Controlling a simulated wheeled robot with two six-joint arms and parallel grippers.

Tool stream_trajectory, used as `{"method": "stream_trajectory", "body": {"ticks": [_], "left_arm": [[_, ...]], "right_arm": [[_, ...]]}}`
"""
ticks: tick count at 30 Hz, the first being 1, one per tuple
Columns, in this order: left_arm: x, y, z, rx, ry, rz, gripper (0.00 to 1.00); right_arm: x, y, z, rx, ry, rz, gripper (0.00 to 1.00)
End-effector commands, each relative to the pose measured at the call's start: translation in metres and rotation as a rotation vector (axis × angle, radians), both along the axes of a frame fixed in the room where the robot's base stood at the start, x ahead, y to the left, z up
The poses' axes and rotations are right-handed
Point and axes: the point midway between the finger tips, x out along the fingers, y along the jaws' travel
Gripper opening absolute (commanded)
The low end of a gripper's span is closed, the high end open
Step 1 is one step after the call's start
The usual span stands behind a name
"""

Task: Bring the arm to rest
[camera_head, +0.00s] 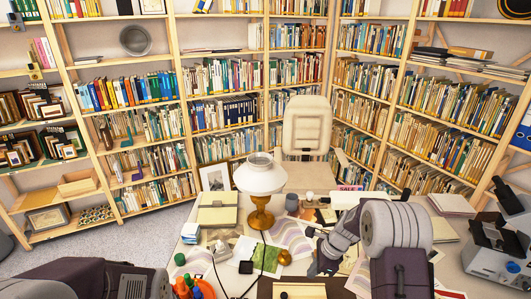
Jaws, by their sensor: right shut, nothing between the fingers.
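My right arm reaches in from the lower right over the cluttered desk (188,232). My right gripper (314,270) points down-left close above the desk's front part, shut and empty. I cannot tell whether its tips touch anything. A dark part of my left arm shows at the lower left, but its gripper is out of view.
A lamp with a white shade (260,177) stands left of my right gripper. A microscope-like device (497,250) stands at the right. A chair (306,130) and full bookshelves (220,112) stand behind.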

Motion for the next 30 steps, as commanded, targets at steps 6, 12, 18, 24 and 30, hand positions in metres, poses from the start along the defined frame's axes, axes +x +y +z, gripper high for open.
{"method": "stream_trajectory", "body": {"ticks": [6, 12, 18, 24, 30], "left_arm": [[0.000, 0.000, -0.004, 0.000, 0.000, 0.000, 0.59], [0.000, 0.000, -0.005, 0.000, 0.000, 0.000, 0.59], [0.000, 0.000, -0.004, 0.000, 0.000, 0.000, 0.59], [0.000, 0.000, -0.005, 0.000, 0.000, 0.000, 0.59], [0.000, 0.000, -0.005, 0.000, 0.000, 0.000, 0.59]], "right_arm": [[-0.062, 0.038, 0.079, -0.139, -0.144, 0.380, 0.00], [-0.161, 0.026, 0.080, -0.342, -0.222, 1.143, 0.00], [-0.196, 0.012, 0.062, -0.384, -0.224, 1.630, 0.00], [-0.193, 0.011, 0.062, -0.394, -0.246, 1.737, 0.00], [-0.193, 0.012, 0.062, -0.394, -0.247, 1.735, 0.00]]}}
